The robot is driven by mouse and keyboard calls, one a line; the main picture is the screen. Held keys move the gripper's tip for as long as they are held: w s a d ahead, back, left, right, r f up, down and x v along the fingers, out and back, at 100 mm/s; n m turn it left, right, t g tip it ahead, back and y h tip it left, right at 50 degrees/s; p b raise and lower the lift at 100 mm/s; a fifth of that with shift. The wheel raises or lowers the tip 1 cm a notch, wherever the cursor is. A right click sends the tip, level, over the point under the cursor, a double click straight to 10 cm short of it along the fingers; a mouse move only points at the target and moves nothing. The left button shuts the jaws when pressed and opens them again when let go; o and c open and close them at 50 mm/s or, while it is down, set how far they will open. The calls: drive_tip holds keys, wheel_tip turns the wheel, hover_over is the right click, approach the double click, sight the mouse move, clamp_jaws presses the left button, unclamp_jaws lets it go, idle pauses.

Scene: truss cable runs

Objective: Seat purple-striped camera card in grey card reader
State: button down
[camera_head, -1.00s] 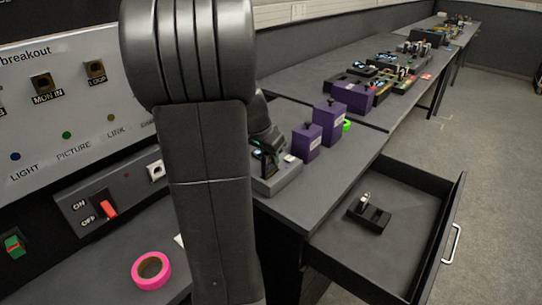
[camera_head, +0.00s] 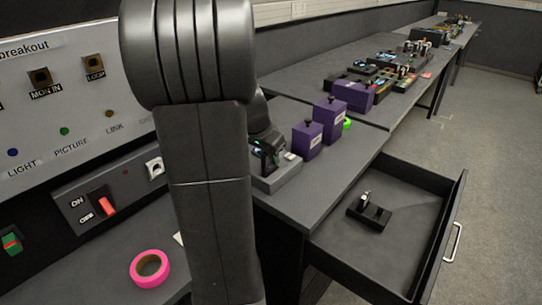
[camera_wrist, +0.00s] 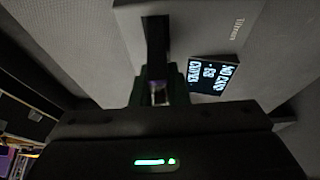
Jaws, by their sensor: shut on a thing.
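The grey card reader (camera_head: 283,178) stands near the left front edge of the bench, beside the purple boxes. In the wrist view its grey face (camera_wrist: 205,22) shows a dark slot (camera_wrist: 156,35) and a small lit display (camera_wrist: 212,75) with upside-down text that seems to include "NO CARD". My gripper (camera_head: 268,158) is at the reader. In the wrist view my gripper (camera_wrist: 158,98) is shut on the camera card (camera_wrist: 157,88), of which a small purple patch shows between the dark fingers. The card lines up roughly with the slot. Whether its tip is inside is hidden.
Two purple boxes (camera_head: 307,139) with black knobs stand just right of the reader. An open drawer (camera_head: 405,225) juts out at the right, holding a black holder (camera_head: 369,212). Pink tape (camera_head: 149,269) lies at lower left, below a switch panel (camera_head: 107,200).

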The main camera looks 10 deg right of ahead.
drive_tip(key=shift+f+b, duration=0.75)
drive_tip(key=shift+b, duration=0.1)
idle(0.6)
idle(0.3)
drive_tip(key=c, duration=1)
unclamp_jaws()
drive_tip(key=shift+r+p, duration=2.75)
drive_tip(key=shift+r, duration=1.1)
drive_tip(key=shift+f, duration=0.15)
wheel_tip(320, 180, down, 7)
drive_tip(key=b, duration=0.5)
drive_tip(key=shift+f, duration=0.2)
